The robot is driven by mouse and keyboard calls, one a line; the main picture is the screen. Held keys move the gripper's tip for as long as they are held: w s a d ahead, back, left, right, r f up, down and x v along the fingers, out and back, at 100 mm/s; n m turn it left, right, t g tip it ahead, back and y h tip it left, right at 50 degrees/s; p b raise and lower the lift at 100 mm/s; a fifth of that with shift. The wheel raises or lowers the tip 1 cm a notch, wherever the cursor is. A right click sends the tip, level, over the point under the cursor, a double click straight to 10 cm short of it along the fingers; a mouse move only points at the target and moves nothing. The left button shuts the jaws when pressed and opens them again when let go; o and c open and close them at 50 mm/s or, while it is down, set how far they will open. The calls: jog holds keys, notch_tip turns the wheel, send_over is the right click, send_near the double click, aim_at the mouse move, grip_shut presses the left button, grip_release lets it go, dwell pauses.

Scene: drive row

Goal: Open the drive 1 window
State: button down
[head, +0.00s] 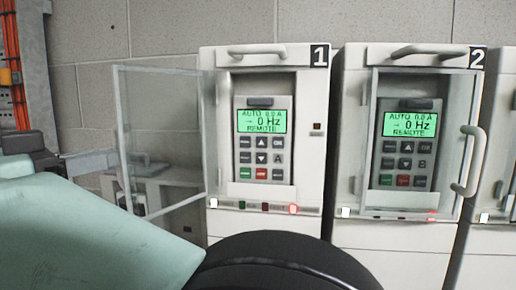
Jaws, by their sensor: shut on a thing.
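The drive 1 window (165,120) is a clear pane in a pale frame, hinged at the left side of the drive 1 cabinet (265,217). It stands wide open, swung out to the left. The keypad (263,145) behind it is uncovered, with a lit green display. My gripper (112,162) is at the free left edge of the window and is shut on its handle. The handle itself and the fingertips are hard to make out there. My arm comes in from the left.
The drive 2 cabinet (385,235) stands just to the right, its window (450,120) shut, with a D-shaped handle (472,160) on the right. Another cabinet (500,150) is cut off at the right edge. A block wall (170,35) is behind. Orange cables (14,60) run at the far left.

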jog(key=shift+w+a, duration=0.1)
jog(key=shift+w, duration=0.15)
dwell(0.3)
jog(key=c, duration=1.9)
grip_release()
jog(key=o, duration=0.4)
jog(key=shift+w+a, duration=0.15)
jog(key=shift+w, duration=0.05)
